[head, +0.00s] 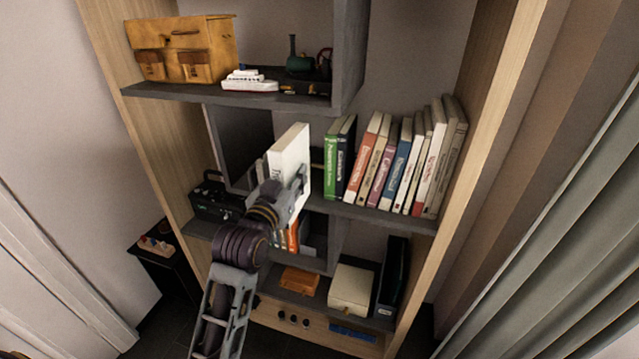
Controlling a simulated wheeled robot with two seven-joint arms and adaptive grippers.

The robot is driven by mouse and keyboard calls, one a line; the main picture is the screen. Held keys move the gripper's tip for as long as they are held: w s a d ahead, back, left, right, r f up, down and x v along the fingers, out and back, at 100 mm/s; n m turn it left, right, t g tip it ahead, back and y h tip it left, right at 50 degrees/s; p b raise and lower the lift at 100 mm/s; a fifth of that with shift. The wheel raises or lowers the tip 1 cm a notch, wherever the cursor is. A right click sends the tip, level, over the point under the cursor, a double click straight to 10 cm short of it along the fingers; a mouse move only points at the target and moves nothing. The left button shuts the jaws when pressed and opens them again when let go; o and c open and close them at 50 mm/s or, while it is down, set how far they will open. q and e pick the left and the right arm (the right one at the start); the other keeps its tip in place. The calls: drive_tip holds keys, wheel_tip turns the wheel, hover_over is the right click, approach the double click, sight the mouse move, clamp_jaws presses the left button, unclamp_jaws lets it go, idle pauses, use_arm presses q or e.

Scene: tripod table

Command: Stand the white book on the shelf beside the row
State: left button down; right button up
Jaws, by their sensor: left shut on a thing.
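The white book (289,158) is upright, in the middle of the head view. My left gripper (297,184) is shut on it, with the arm reaching up from below. The book is in front of the shelf (375,214), left of the row. The row of books (400,165) stands on that shelf. A green book (331,160) and a black book (345,160) are at its left end, a little apart from the others. I cannot tell whether the white book touches the shelf. My right gripper is not in view.
Above, a shelf (160,92) holds a wooden cabinet model (182,50), a white toy ship (248,81) and a dark engine model (305,65). A black radio (215,200) stands at left. Below are a cream box (351,290) and an orange box (300,281). A grey curtain (560,200) hangs at right.

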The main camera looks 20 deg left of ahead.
use_arm(q)
drive_tip(key=shift+r, duration=0.1)
idle(0.3)
drive_tip(key=w+p, duration=0.1)
drive_tip(key=w, duration=1.7)
drive_tip(key=shift+d+p, duration=0.3)
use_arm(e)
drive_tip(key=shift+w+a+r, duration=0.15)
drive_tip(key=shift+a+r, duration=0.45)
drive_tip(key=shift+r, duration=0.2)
